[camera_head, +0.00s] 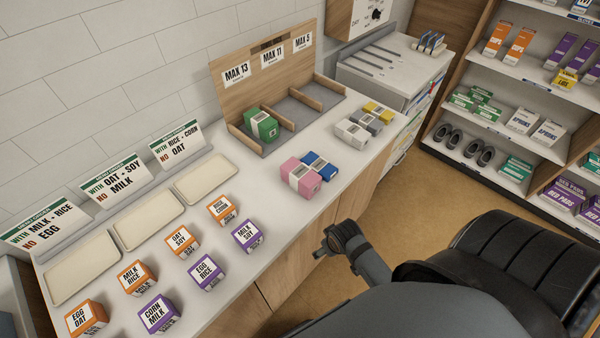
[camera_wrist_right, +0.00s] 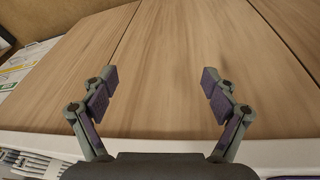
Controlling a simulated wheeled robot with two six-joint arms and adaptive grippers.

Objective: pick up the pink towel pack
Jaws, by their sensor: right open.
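The pink towel pack (camera_head: 300,179) with a white band lies on the white counter, near its front edge. A blue pack (camera_head: 319,165) sits right beside it at the back right. My right gripper (camera_head: 326,243) is in front of the counter edge, to the lower right of the pink pack and apart from it. In the right wrist view its two fingers (camera_wrist_right: 164,88) are spread with nothing between them, facing a plain wooden panel (camera_wrist_right: 160,50). The pink pack is not visible in that view. My left gripper is not in view.
A wooden divided holder (camera_head: 235,80) stands behind, with a green pack (camera_head: 262,125) in its left compartment. White, grey and yellow packs (camera_head: 352,134) sit to the right. Several labelled boxes (camera_head: 182,241) and cream trays (camera_head: 149,221) fill the counter's left.

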